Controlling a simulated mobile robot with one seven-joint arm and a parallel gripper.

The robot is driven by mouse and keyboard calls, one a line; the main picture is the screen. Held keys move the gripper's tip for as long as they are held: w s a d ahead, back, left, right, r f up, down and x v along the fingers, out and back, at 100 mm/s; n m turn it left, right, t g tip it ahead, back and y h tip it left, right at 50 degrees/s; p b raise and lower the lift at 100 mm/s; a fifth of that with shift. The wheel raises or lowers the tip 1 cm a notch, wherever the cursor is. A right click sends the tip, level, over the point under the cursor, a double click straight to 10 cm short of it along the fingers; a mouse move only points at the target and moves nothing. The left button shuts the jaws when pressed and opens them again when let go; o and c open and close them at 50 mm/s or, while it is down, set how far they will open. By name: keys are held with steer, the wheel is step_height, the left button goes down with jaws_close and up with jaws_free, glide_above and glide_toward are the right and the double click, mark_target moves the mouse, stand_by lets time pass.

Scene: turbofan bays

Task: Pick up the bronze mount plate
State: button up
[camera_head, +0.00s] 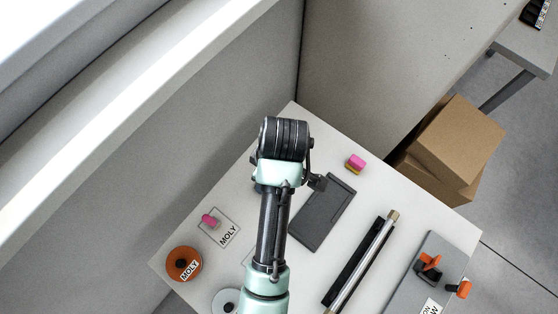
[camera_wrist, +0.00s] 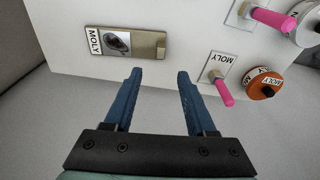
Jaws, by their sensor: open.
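The bronze mount plate (camera_wrist: 146,45) appears to be the flat tan piece lying on the white table in the wrist view. The fingertips appear just below the plate's right half in the picture; the height gap is unclear. In the head view my arm covers the gripper, and I cannot make out the plate there.
A wall (camera_head: 215,120) borders the table.

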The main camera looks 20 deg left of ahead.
steer(key=f, duration=0.3)
steer(key=a+f, duration=0.1)
steer(key=f, duration=0.2)
steer(key=f+p, duration=0.1)
steer(key=f, duration=0.3)
steer(key=shift+a, duration=0.15)
jaws_close()
steer(key=shift+w+r, duration=0.15)
stand_by(1.1)
